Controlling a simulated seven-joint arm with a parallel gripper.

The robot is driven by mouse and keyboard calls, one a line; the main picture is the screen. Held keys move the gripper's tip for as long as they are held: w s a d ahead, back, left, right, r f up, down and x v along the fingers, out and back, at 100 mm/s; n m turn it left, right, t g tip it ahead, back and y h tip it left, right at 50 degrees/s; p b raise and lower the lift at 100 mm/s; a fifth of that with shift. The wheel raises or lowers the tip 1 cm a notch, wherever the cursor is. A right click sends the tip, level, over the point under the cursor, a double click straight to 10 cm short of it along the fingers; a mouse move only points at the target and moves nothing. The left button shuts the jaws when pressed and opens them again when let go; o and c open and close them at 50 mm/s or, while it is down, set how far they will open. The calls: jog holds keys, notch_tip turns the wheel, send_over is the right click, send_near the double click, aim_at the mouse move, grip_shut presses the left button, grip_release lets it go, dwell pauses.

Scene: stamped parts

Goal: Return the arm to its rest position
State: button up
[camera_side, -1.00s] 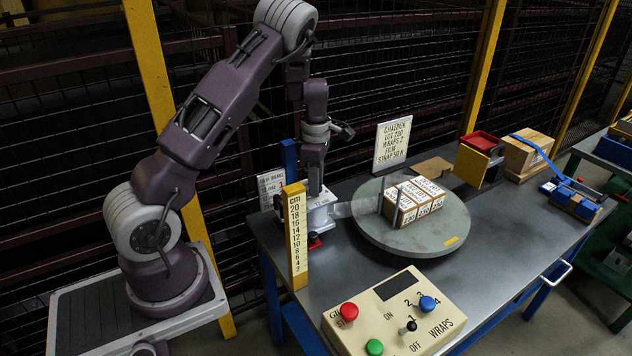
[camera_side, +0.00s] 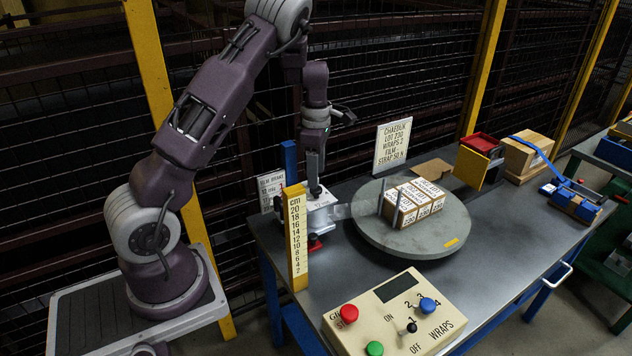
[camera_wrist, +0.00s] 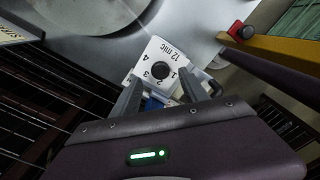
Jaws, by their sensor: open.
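My gripper (camera_side: 315,175) hangs above the white film-brake unit at the back left of the table, fingers pointing down. In the wrist view, my gripper (camera_wrist: 172,90) has its two fingers apart with nothing held between them. In the side view the white unit (camera_side: 322,213) is partly hidden behind the yellow cm scale.
A yellow cm scale (camera_side: 297,240) and a blue post (camera_side: 289,162) stand close to my gripper. A grey turntable (camera_side: 440,222) carries several labelled cartons (camera_side: 413,203). A lot sign (camera_side: 392,145) stands behind it. A control box (camera_side: 395,313) is at the front.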

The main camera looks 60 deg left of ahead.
jog(key=shift+r, duration=1.55)
jog(key=s+d+r+m+t+h, duration=0.1)
jog(key=s+d+r+m, duration=0.2)
jog(key=d+r+m, duration=0.4)
jog(key=s+d+r+m+t+h, duration=0.1)
jog(key=s+d+r+m+t, duration=0.1)
jog(key=s+d+r+m, duration=0.4)
jog(key=s+d+r+m+t+y, duration=0.2)
jog(key=s+d+r+m, duration=0.1)
jog(key=s+d+m, duration=0.8)
jog(key=s+m, duration=0.3)
jog(key=s, duration=0.1)
jog(key=shift+r+t, duration=0.15)
jog(key=shift+t, duration=0.15)
